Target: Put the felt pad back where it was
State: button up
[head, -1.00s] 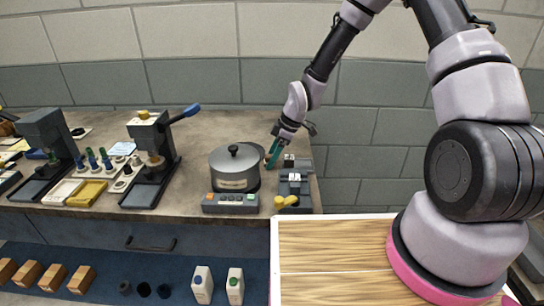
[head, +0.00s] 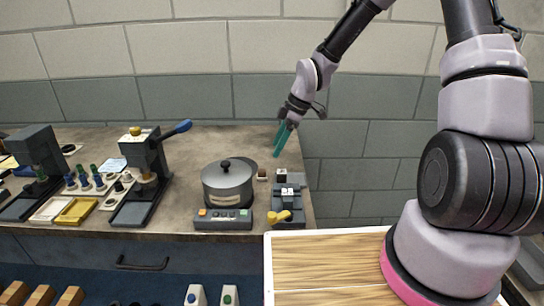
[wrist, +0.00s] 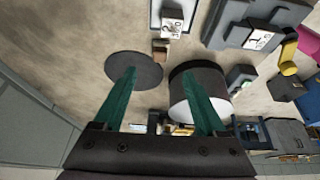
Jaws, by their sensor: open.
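A flat dark round disc, which looks like the felt pad (wrist: 145,72), lies on the bare worktop beside the grey pot (wrist: 198,100) in the wrist view. In the head view it is mostly hidden behind the pot (head: 227,183). My gripper (head: 278,148) hangs above the back right of the worktop, its green fingers pointing down. In the wrist view the fingers (wrist: 158,80) stand wide apart with nothing between them. The left finger overlaps the disc in the picture, but I see no contact.
A small brown block (head: 262,174) and a grey clamp device (head: 287,201) with a yellow knob stand right of the pot. Presses and small trays fill the left. The worktop behind the pot is mostly clear.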

jog(key=s+d+r+m+t+h, duration=0.2)
jog(key=d+r+m, duration=0.3)
jog(key=d+r, duration=0.3)
jog(key=s+d+r+m+t+h, duration=0.1)
jog(key=s+d+r+m, duration=0.3)
jog(key=r, duration=0.6)
jog(key=s+d+r+m+t, duration=0.3)
jog(key=s+d+r+m, duration=0.5)
jog(key=s+r+m, duration=0.4)
jog(key=shift+s+r+m+t, duration=0.4)
jog(key=shift+s+r, duration=0.15)
jog(key=shift+s, duration=0.1)
